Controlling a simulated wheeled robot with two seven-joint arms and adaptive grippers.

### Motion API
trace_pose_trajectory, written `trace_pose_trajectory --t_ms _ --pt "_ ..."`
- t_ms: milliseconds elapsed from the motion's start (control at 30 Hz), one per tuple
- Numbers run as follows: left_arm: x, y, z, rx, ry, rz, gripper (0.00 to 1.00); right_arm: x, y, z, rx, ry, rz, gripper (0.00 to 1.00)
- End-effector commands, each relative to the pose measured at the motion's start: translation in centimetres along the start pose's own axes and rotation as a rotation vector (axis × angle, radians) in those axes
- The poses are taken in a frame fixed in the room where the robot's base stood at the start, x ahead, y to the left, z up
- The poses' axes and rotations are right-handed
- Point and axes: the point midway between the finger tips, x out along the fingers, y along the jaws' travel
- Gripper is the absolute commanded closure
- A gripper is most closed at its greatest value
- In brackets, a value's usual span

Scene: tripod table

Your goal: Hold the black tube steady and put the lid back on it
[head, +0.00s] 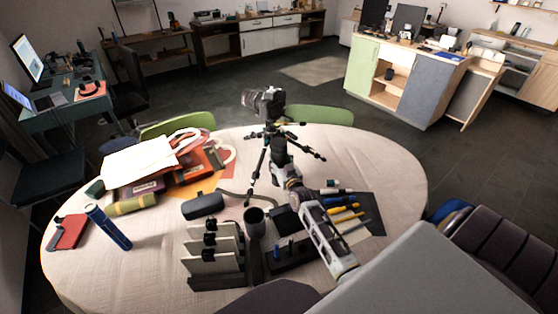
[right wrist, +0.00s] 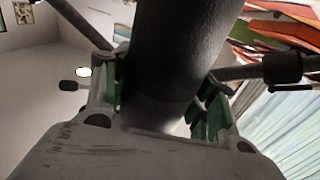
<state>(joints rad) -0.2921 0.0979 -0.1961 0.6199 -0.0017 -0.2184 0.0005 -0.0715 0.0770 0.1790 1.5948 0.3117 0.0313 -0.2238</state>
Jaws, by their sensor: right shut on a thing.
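My right gripper (head: 280,163) reaches over the table middle, close in front of the tripod. In the right wrist view the green pads of the right gripper (right wrist: 162,97) press on both sides of a thick, smooth black tube (right wrist: 178,50). The tube runs out of the top of that view, so its far end is hidden. In the head view it shows only as a small dark shape (head: 279,146) beyond the wrist. An open-topped dark cylinder (head: 254,215) stands nearer, beside the rack. I cannot pick out a separate lid. My left gripper is not in view.
The tripod (head: 256,172) carries a camera (head: 264,103). Bags and books crowd the left, with a blue tube (head: 108,228).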

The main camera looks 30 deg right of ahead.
Motion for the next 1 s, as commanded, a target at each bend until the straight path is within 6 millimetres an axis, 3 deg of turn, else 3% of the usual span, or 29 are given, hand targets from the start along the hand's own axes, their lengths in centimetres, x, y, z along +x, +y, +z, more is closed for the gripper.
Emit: trace_pose_trajectory --t_ms 300,333,467,1000 --pt "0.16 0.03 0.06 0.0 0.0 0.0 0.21 0.03 0.0 0.16 0.0 0.003 0.0 1.0" --pt "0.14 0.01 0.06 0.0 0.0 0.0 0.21 -0.01 -0.01 0.3 0.001 0.0 0.0 0.4" --pt "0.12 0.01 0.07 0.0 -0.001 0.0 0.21 -0.01 -0.01 0.27 0.0 0.0 0.0 0.23" --pt "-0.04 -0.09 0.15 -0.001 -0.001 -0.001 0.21 -0.13 0.0 0.0 0.0 -0.001 0.0 0.21"
